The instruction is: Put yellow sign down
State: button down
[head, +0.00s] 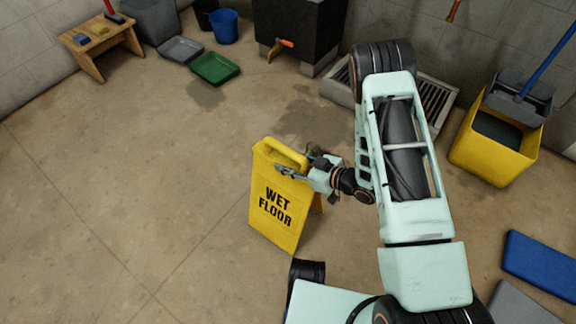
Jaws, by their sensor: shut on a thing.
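The yellow sign (270,207) is a folding board with "WET FLOOR" in black letters. It stands upright, a little left of the picture's middle, with its two panels spread apart. I cannot tell whether its lower edges touch the floor. My gripper (289,171) reaches in from the right and is shut on the sign near its top, just below the handle slot. The rear panel is mostly hidden behind the front one.
Bare concrete floor (120,200) lies open to the left, with dark damp patches behind the sign. A yellow mop bucket (487,158) stands at right beside a floor grate (436,101). A green tray (215,68), a blue bucket (224,27) and a wooden stool (100,46) are at the back.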

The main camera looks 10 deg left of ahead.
aim_at(308, 171)
jog(key=shift+f, duration=0.35)
jog(key=shift+f, duration=0.2)
jog(key=c, duration=1.4)
grip_release()
jog(key=shift+d+r, duration=0.1)
jog(key=shift+r, duration=0.15)
jog(key=p+v, duration=0.3)
jog(key=v, duration=0.8)
jog(key=shift+s+d+p, duration=0.2)
jog(key=shift+d+p, duration=0.15)
